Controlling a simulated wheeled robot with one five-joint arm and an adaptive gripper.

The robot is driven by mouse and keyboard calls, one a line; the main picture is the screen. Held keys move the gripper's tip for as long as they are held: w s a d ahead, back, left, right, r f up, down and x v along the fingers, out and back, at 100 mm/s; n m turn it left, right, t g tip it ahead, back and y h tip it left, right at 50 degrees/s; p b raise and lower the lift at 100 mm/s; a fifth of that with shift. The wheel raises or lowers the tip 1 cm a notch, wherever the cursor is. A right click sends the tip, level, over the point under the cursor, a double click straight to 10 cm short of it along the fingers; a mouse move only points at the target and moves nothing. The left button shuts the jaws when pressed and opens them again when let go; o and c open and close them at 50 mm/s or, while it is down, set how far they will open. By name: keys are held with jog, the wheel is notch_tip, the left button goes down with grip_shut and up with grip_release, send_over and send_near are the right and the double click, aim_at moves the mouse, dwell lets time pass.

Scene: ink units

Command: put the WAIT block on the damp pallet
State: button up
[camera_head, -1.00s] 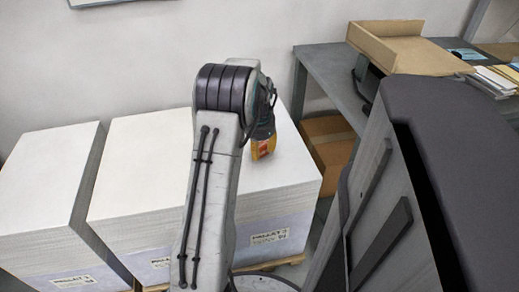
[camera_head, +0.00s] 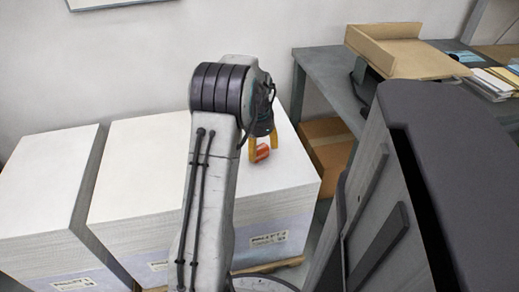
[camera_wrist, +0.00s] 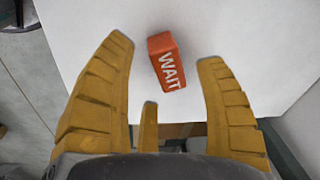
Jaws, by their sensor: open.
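The WAIT block (camera_head: 262,152) is orange-red with white lettering. In the wrist view the block (camera_wrist: 166,62) lies tilted on a white paper surface, between my fingers with a gap on each side. My gripper (camera_wrist: 165,50) has yellow fingers spread open and empty. In the head view my gripper (camera_head: 263,150) is over the top of the right-hand paper stack (camera_head: 287,180), its fingers on either side of the block. A middle stack (camera_head: 140,170) and a left stack (camera_head: 45,180) stand beside it. Their labels are too small to read for which pallet is damp.
A grey table (camera_head: 320,75) at the back right holds a cardboard tray (camera_head: 405,50) and papers (camera_head: 492,82). A brown box (camera_head: 326,145) sits under the table. The tops of the left and middle stacks are clear.

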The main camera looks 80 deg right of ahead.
notch_tip(320, 180, up, 9)
jog(key=a+p, duration=0.1)
jog(key=p, duration=0.1)
jog(key=shift+a+r, duration=0.15)
jog(key=shift+w, duration=0.1)
jog(key=w+a+r+n, duration=0.25)
jog(key=w+a, duration=0.25)
jog(key=w, duration=0.3)
jog(key=w+a+r+n, duration=0.1)
jog(key=w+a+n, duration=0.3)
jog(key=w, duration=0.4)
jog(key=w+a+r+n+t, duration=0.1)
jog(key=w+a+n, duration=0.2)
jog(key=w+a, duration=0.3)
jog(key=w+a+r+n, duration=0.1)
jog(key=w+a+n, duration=0.25)
jog(key=a, duration=0.45)
jog(key=s+a+f+n, duration=0.1)
jog(key=s+a+n, duration=0.2)
jog(key=a+n, duration=0.4)
jog(key=s+a+f+n+t+y, duration=0.1)
jog(key=s+a+n, duration=0.2)
jog(key=a, duration=1.5)
jog(key=shift+a+f+n+y, duration=0.2)
jog(key=shift+a+n+y, duration=0.15)
jog(key=shift+n, duration=1.75)
